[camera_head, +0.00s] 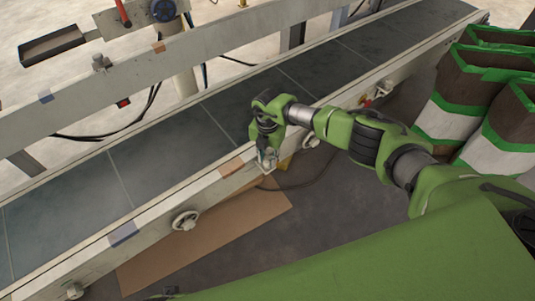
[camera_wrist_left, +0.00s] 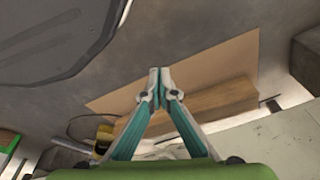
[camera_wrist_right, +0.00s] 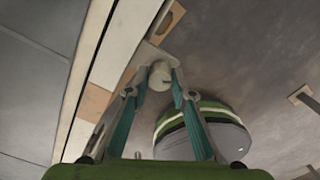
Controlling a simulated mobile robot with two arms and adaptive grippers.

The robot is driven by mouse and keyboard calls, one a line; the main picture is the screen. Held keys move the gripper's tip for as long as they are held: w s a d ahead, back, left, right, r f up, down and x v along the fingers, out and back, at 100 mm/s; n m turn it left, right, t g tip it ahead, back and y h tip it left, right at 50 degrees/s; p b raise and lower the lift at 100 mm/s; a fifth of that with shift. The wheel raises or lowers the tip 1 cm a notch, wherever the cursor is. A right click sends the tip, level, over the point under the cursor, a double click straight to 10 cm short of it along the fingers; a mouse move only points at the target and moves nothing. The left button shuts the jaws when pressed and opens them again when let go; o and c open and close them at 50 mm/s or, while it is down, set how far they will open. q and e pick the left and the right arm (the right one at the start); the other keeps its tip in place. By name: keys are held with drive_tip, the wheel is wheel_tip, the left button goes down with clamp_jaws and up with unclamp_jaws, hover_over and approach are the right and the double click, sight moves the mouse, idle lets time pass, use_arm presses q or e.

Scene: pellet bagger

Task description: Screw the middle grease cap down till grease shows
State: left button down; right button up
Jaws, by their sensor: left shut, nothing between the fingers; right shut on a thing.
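A pale, round grease cap (camera_wrist_right: 160,76) is on the conveyor's side rail in the right wrist view. My right gripper (camera_wrist_right: 161,82) is shut on it, with one finger on each side. In the head view my right gripper (camera_head: 267,164) points down at the near rail and hides the cap. I cannot make out any grease at the cap. My left gripper (camera_wrist_left: 159,74) is shut and empty in the left wrist view, above the floor and a flat cardboard sheet (camera_wrist_left: 205,62). It is outside the head view.
The conveyor belt (camera_head: 150,165) runs diagonally behind the near rail. Green-and-white open bags (camera_head: 450,118) stand at right. A cardboard sheet (camera_head: 200,240) lies on the floor.

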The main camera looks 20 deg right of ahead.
sight(267, 159)
drive_tip(key=m+p, duration=0.1)
drive_tip(key=m, duration=0.2)
drive_tip(key=shift+r+p, duration=0.1)
drive_tip(key=shift+p, duration=0.2)
use_arm(q)
drive_tip(key=s+f, duration=0.5)
drive_tip(key=f, duration=0.1)
drive_tip(key=shift+s+a+f+g, duration=0.15)
drive_tip(key=shift+a+g, duration=0.15)
drive_tip(key=shift+a, duration=0.05)
use_arm(e)
drive_tip(key=shift+w+m, duration=0.1)
drive_tip(key=shift+m, duration=0.3)
drive_tip(key=o, duration=1.1)
drive_tip(key=shift+o, duration=0.2)
wheel_tip(267, 159, up, 12)
